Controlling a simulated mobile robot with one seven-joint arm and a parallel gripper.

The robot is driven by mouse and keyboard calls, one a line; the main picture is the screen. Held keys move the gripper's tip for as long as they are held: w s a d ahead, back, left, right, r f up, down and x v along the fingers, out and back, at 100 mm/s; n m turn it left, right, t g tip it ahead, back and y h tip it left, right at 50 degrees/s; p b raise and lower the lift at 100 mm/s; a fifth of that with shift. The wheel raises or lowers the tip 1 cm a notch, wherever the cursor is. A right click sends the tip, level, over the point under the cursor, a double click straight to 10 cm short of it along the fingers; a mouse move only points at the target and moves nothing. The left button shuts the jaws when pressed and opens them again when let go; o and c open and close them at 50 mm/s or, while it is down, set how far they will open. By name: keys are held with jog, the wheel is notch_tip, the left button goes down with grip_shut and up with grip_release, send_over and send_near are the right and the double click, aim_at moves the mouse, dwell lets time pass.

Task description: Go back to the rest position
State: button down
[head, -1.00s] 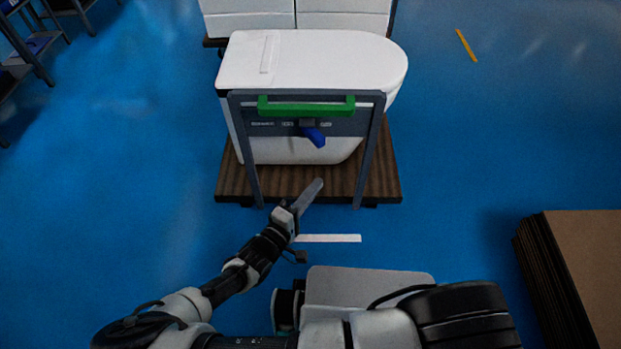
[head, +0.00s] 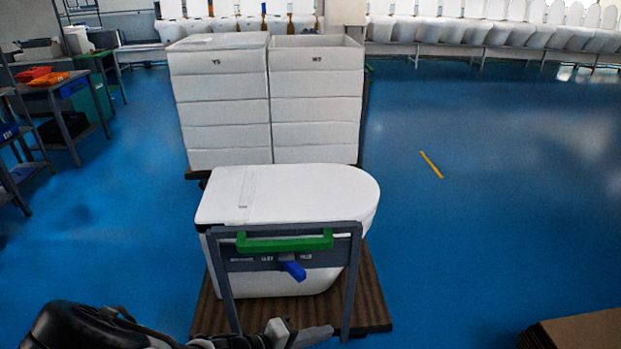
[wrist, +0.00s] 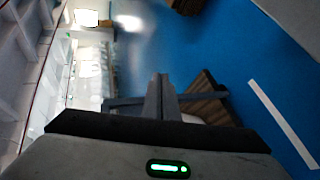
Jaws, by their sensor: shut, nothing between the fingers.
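My gripper (head: 326,331) is at the bottom of the head view, low in front of the grey metal frame. Its fingers (wrist: 158,95) are together and empty in the wrist view. A white toilet (head: 290,195) stands on a brown wooden board (head: 372,305), behind the frame (head: 352,270). The frame has a green handle (head: 284,244) and a blue lever (head: 293,270). In the head view the gripper overlaps the frame's lower part, and I cannot tell whether they touch. In the wrist view part of the frame (wrist: 125,101) and the board (wrist: 207,108) show beyond the fingers.
Stacked white boxes (head: 318,105) stand behind the toilet. Workbenches with orange trays (head: 50,79) line the left. Brown stacked sheets (head: 585,330) sit at the lower right. The blue floor (head: 500,220) is open to the right, with a yellow strip (head: 431,165).

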jog(key=s+d+r+m+y, duration=0.2)
jog(key=s+d+r+y, duration=0.2)
jog(key=r, duration=0.8)
jog(key=s+d+r+m+g+y, duration=0.15)
jog(key=s+d+r+y, duration=0.25)
jog(key=r, duration=0.7)
jog(key=s+d+r+m+t+y, duration=0.1)
jog(key=s+d+r+m+y, duration=0.25)
jog(key=r, duration=0.85)
notch_tip(320, 180, up, 14)
jog(key=p, duration=1.5)
jog(key=shift+d+r+n+g, duration=0.2)
jog(key=shift+r+n+g, duration=0.05)
jog(key=shift+n+g, duration=0.15)
jog(key=shift+w, duration=0.1)
